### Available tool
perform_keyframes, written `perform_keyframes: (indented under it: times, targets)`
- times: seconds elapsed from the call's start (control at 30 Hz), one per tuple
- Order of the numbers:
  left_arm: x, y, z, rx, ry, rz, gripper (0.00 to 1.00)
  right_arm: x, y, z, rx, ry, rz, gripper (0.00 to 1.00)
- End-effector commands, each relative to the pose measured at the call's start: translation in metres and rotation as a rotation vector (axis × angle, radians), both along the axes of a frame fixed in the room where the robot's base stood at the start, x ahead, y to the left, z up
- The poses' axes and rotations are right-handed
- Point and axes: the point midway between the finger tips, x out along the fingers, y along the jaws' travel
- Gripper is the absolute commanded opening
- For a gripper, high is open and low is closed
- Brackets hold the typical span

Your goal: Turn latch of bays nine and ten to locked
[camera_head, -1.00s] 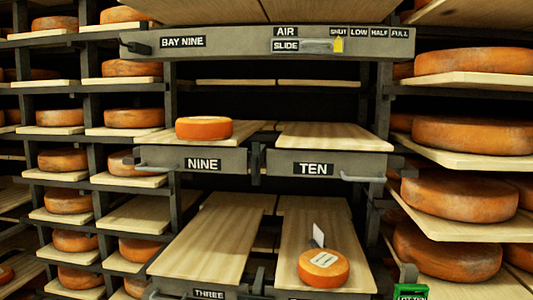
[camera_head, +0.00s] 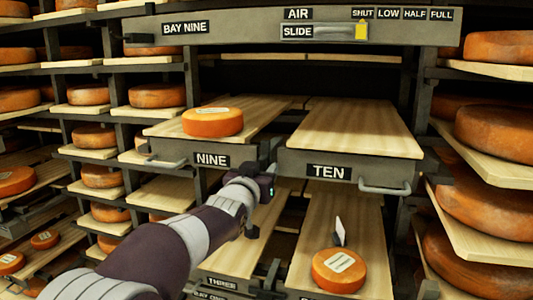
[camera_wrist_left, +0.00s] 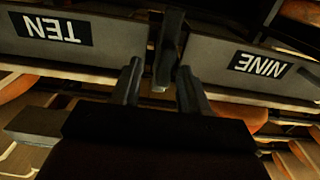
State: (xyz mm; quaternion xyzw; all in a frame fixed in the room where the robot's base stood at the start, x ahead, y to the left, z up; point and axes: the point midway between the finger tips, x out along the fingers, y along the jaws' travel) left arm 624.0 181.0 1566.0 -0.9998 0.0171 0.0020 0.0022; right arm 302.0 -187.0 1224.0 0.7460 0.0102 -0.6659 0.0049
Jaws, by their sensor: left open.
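The drawer front marked NINE (camera_head: 188,153) and the one marked TEN (camera_head: 410,174) stand side by side. The dark latch bar (camera_wrist_left: 168,45) sits in the gap between them and runs upright in the left wrist view, where the labels appear upside down. In the head view it is mostly hidden by my gripper. My left gripper (camera_head: 270,172) is at this gap, below the drawers' top edges. In the left wrist view its open fingers (camera_wrist_left: 158,76) lie on either side of the latch's end; I cannot tell whether they touch it.
An orange cheese wheel (camera_head: 212,122) sits on board nine; board ten (camera_head: 350,130) is bare. Handles project from both fronts, with ten's handle (camera_head: 385,188) at right. Below, another wheel (camera_head: 338,271) lies beside a small upright card (camera_head: 340,230). A BAY NINE beam (camera_head: 235,30) crosses above.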

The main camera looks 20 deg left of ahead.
Motion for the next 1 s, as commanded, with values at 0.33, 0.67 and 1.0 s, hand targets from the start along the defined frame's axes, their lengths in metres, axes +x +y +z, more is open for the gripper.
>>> perform_keyframes:
  times: [0.33,0.67,1.0]
  targets:
    - [0.027,-0.001,-0.001,0.0,0.001,0.0,0.45,0.0,0.0,0.018,0.0,0.0,0.0,0.0]
    - [0.027,-0.001,-0.001,0.0,0.001,0.0,0.0,0.0,0.0,0.017,0.0,0.0,0.0,0.0]
    - [0.027,-0.001,-0.003,0.025,0.0,0.0,0.0,0.0,0.0,0.011,0.0,0.0,0.0,0.0]
